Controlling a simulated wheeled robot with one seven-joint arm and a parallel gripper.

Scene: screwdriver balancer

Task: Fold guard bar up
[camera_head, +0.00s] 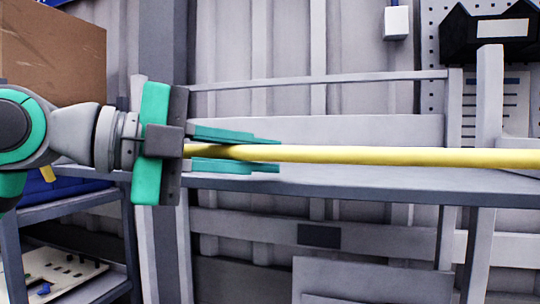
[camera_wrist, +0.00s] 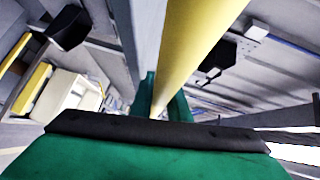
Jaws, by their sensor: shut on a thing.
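The guard bar (camera_head: 400,156) is a long yellow bar. In the head view it runs almost level from my gripper to the right edge of the picture. My gripper (camera_head: 262,155), with green fingers, comes in from the left and is shut on the bar's left end, one finger above it and one below. In the wrist view the yellow bar (camera_wrist: 195,50) runs from the top down between the green fingers (camera_wrist: 162,105). The bar's far end is outside the head view.
A grey workbench (camera_head: 350,185) stands behind and below the bar. A cardboard box (camera_head: 55,50) is at the upper left, above a shelf rack (camera_head: 75,210). A black bin (camera_head: 487,35) hangs on the pegboard at the upper right. A grey post (camera_head: 488,100) stands behind the bar at right.

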